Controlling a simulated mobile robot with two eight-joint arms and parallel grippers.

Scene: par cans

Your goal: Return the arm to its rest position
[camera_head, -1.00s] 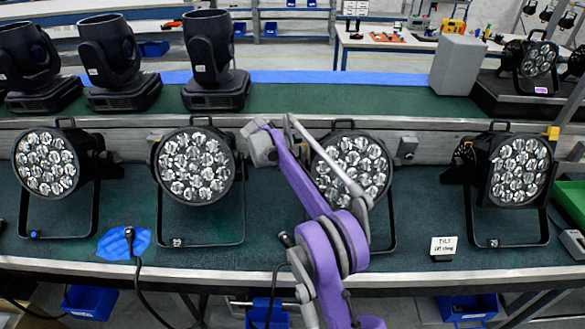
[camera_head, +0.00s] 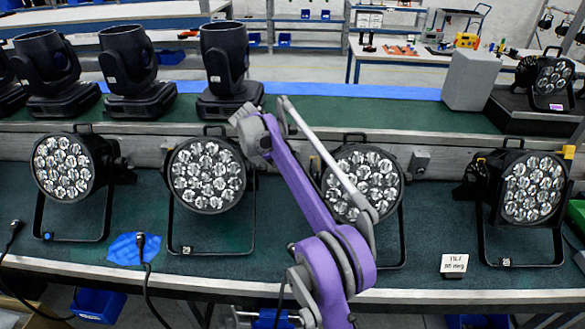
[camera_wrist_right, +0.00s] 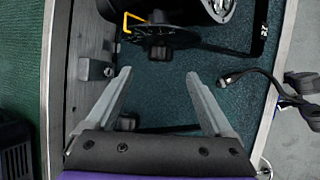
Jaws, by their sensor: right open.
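My purple and grey right arm rises from the bottom middle of the head view, in front of the third par can (camera_head: 372,172). Its grey far end is near the second par can (camera_head: 205,180); the fingers cannot be made out there. In the right wrist view my right gripper (camera_wrist_right: 158,74) has its two grey fingers spread, with nothing between them. A black fixture body (camera_wrist_right: 162,32) with a yellow clip lies beyond the fingertips. Further par cans stand at the left (camera_head: 70,167) and right (camera_head: 530,188) on black yokes. My left gripper is not in view.
The bench (camera_head: 230,262) has a metal front edge. A blue cloth (camera_head: 125,248), cable plugs (camera_head: 141,240) and a small sign (camera_head: 454,264) lie near it. Behind stand moving-head lights (camera_head: 135,75) and a grey box (camera_head: 470,80). A cable plug (camera_wrist_right: 235,78) lies right in the wrist view.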

